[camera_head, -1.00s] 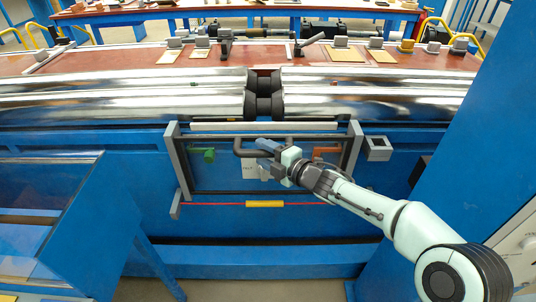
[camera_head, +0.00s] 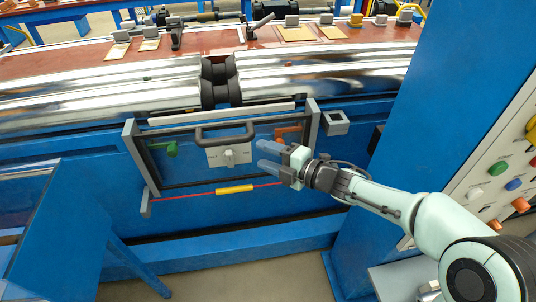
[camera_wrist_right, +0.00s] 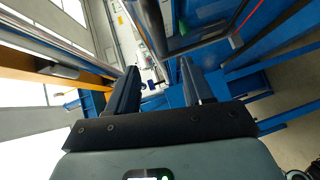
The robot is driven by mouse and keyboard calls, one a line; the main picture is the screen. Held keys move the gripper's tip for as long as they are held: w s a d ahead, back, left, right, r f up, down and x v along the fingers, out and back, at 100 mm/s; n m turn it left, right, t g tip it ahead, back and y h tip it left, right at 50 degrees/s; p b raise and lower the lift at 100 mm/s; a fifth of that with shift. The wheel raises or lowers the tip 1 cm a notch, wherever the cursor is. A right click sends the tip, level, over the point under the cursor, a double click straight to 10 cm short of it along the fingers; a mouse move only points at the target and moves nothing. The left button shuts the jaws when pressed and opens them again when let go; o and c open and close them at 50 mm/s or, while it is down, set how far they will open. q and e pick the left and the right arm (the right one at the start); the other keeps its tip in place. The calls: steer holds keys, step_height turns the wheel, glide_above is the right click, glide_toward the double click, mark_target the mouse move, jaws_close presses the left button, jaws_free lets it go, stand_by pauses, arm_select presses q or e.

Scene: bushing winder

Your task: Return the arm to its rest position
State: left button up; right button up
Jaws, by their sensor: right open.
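My right gripper (camera_head: 270,157) is open and empty. It is in front of the blue winder, near the right part of a grey-framed panel (camera_head: 131,150). In the right wrist view its two dark fingers (camera_wrist_right: 157,88) stand apart with nothing between them. The panel carries a dark curved handle (camera_head: 224,130), a white switch plate (camera_head: 229,154), a green handle (camera_head: 165,149) and an orange part (camera_head: 288,133) partly beside the gripper. I cannot tell whether the fingertips touch the panel. My left gripper is not in view.
A red line with a yellow piece (camera_head: 234,189) runs below the panel. A blue column with a control panel (camera_head: 500,165) of coloured buttons stands at the right. Metal rollers (camera_head: 320,85) lie behind. A grey square box (camera_head: 336,123) sits right of the frame. Open floor shows below.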

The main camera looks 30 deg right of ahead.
stand_by(0.4)
steer(key=s+a+f+m+g+h+p, duration=0.25)
steer(key=s+f+m+p, duration=0.2)
steer(key=f+m, duration=0.55)
steer(key=s+a+f+m+g+h+p, duration=0.1)
steer(key=s+f+m+g+h+p, duration=0.4)
steer(key=f, duration=1)
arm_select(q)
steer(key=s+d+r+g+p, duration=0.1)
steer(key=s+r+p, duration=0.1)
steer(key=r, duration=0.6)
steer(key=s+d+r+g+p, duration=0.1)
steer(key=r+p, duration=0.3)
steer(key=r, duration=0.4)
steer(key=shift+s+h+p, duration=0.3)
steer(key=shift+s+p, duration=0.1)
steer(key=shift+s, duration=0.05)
arm_select(e)
steer(key=s+a+f+m+g+y, duration=0.1)
steer(key=s+a+f+m+g, duration=0.1)
steer(key=s, duration=0.5)
steer(key=s+a+f+m+g+y, duration=0.1)
steer(key=s+a+f+m+g, duration=0.1)
steer(key=s+m, duration=0.3)
steer(key=s+a+f+m+g+y, duration=0.1)
steer(key=s+f+m+g, duration=0.3)
steer(key=s, duration=0.6)
steer(key=shift+s+a, duration=0.2)
steer(key=shift+a, duration=0.6)
